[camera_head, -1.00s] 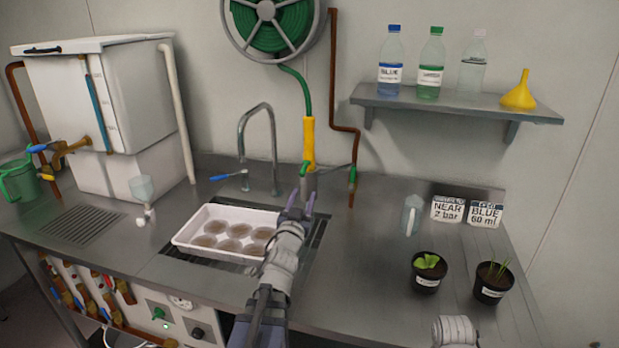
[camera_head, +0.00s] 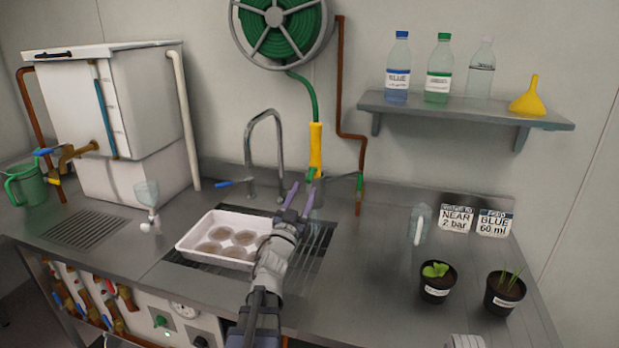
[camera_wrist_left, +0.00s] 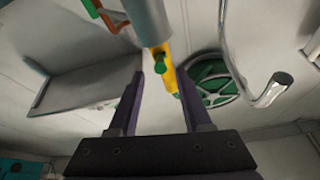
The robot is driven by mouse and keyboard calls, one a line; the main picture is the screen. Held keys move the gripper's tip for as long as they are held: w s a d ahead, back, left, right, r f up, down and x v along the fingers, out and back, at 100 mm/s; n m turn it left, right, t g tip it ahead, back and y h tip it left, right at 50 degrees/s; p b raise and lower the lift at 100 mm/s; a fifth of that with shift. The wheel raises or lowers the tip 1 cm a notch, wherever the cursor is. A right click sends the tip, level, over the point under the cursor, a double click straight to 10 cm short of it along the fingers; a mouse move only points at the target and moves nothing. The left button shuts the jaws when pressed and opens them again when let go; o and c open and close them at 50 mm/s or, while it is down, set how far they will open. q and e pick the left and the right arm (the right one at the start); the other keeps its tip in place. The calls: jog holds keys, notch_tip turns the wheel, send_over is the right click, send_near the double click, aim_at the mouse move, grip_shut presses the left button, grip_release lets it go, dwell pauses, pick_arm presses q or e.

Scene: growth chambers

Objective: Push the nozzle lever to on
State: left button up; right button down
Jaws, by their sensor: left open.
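The yellow nozzle (camera_head: 316,150) hangs upright at the back wall, under the green hose. Its green lever (camera_head: 311,175) is near its lower end. In the left wrist view the nozzle (camera_wrist_left: 169,78) crosses between my finger tips, with the green lever (camera_wrist_left: 158,66) and a grey part close to the camera. My left gripper (camera_head: 301,198) is open and empty, its tips just below and in front of the lever; I cannot tell whether they touch it. The lever's exact position is too small to tell. My right gripper is out of view.
A white tray (camera_head: 185,243) of round pots lies on the sink grate, left of my left arm. A curved metal faucet (camera_head: 248,150) stands left of the nozzle. A copper pipe (camera_head: 359,160) with a green valve handle runs on the right.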

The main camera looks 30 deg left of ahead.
aim_at(309, 176)
pick_arm(q)
jog(key=p+x, duration=0.1)
jog(key=x, duration=0.4)
jog(key=shift+w+a+r+p, duration=0.1)
jog(key=shift+w+r+p, duration=0.05)
jog(key=shift+w+p, duration=0.2)
grip_shut()
